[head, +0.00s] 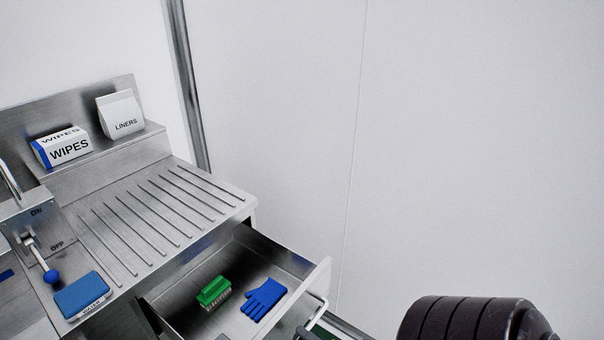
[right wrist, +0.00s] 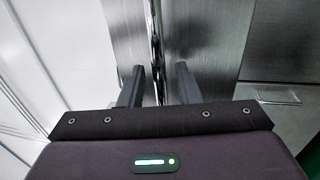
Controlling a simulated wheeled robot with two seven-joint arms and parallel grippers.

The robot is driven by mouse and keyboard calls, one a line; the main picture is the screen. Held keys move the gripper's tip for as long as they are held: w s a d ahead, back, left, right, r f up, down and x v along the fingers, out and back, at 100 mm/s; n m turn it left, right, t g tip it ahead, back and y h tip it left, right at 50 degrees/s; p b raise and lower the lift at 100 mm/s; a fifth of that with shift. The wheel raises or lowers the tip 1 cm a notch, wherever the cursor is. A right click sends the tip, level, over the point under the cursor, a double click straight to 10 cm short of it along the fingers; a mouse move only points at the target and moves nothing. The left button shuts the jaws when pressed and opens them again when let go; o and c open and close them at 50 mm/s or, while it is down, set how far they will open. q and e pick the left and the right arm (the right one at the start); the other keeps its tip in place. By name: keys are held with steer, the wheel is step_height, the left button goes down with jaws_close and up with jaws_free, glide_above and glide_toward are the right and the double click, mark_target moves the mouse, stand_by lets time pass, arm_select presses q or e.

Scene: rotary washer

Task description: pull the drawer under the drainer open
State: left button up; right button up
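The drawer (head: 318,280) under the ribbed drainer (head: 150,215) is pulled out, its inside in plain view. A green brush (head: 213,291) and a blue glove (head: 265,299) lie in it. The handle (head: 320,308) is a bar on the drawer's front. My right gripper (head: 305,333) is at the handle, mostly cut off by the bottom edge of the head view. In the right wrist view, the gripper's two fingers (right wrist: 159,72) stand apart on either side of the handle bar (right wrist: 157,50), with gaps visible. My left gripper is not in view.
A wipes box (head: 62,148) and a liners pack (head: 121,115) stand on the back shelf. A white wall (head: 450,130) rises behind and right.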

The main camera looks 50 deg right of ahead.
steer(key=b+v, duration=0.1)
steer(key=v, duration=0.5)
steer(key=shift+s, duration=0.35)
steer(key=shift+d+f, duration=0.1)
